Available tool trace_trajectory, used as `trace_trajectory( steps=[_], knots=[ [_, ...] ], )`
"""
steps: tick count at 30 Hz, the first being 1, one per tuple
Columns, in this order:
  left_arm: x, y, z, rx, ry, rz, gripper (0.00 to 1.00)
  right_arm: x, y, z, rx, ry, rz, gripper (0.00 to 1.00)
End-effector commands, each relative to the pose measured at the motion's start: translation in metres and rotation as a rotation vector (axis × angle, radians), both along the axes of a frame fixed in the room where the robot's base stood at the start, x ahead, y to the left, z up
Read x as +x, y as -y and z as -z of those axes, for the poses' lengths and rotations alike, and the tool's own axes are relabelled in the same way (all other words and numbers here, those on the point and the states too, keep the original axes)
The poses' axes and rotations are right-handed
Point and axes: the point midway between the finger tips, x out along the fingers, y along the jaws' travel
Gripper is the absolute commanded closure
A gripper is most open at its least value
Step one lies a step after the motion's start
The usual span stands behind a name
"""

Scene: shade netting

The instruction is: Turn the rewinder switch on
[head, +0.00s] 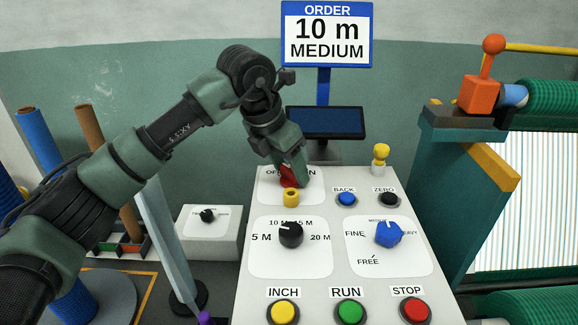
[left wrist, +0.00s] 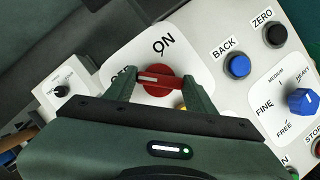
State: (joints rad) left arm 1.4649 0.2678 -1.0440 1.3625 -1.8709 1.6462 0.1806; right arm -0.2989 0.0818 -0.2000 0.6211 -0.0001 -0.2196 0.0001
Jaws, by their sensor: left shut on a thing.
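The red rotary switch (head: 288,181) sits at the top left of the sloped white control panel (head: 325,222), on a plate marked OFF and ON. My left gripper (head: 291,168) reaches down to it from above and covers part of the plate. In the left wrist view my left gripper (left wrist: 160,88) has its two fingers shut on the red switch (left wrist: 158,82), one at each side. The switch's white pointer mark lies toward the partly hidden OFF label, away from the ON label (left wrist: 164,44). My right gripper is not in view.
A yellow cylinder (head: 291,198) stands just below the switch. The blue BACK button (head: 346,198) and black ZERO button (head: 388,199) are to its right. Black (head: 290,235) and blue (head: 388,233) dials sit lower. An order sign (head: 327,35) and dark screen (head: 325,122) stand behind.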

Motion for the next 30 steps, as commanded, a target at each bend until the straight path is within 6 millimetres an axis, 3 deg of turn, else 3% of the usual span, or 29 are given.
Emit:
trace_trajectory(
  steps=[8, 30],
  knots=[
    [0.001, -0.001, -0.002, -0.002, -0.002, 0.146, 0.86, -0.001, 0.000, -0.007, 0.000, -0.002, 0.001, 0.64],
    [0.006, -0.001, -0.005, -0.005, -0.001, 0.836, 0.86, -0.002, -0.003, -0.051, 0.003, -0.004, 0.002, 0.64]
  ],
)
